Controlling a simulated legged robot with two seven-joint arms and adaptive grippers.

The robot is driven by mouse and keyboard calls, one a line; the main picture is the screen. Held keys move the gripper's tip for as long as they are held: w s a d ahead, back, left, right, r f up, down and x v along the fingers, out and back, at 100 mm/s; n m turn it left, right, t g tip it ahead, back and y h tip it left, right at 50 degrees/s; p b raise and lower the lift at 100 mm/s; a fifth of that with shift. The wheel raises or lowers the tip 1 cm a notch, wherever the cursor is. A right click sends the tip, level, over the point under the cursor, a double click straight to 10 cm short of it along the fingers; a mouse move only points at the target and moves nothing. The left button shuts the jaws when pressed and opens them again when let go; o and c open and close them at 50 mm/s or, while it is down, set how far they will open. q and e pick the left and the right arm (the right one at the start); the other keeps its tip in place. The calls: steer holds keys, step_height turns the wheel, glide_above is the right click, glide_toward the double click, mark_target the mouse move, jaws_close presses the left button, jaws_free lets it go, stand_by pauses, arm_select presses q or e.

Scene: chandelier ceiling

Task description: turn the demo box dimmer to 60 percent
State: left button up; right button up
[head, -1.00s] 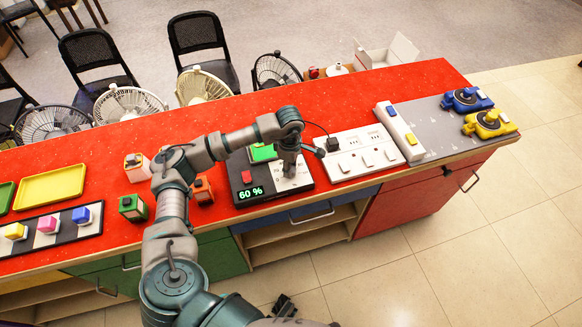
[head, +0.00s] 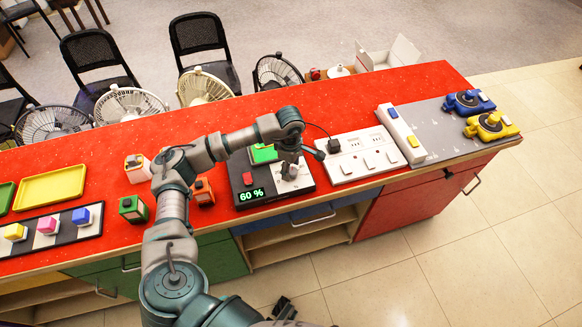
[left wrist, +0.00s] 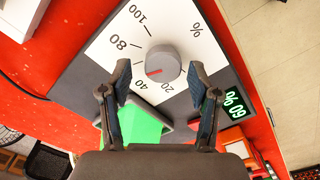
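The demo box (head: 240,172) is a black-and-white panel on the red counter. In the head view the left gripper (head: 290,165) stands over the dial.
A white socket panel (head: 358,153) with a plugged-in black plug is right of the box. Orange (head: 203,191) and green (head: 132,208) blocks stand to the left. A dark part (head: 283,308), perhaps my right gripper, shows at the bottom.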

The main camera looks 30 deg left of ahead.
arm_select(q)
steer(key=shift+r, duration=0.4)
step_height(320, 180, up, 11)
steer(key=shift+a, duration=0.1)
stand_by(0.4)
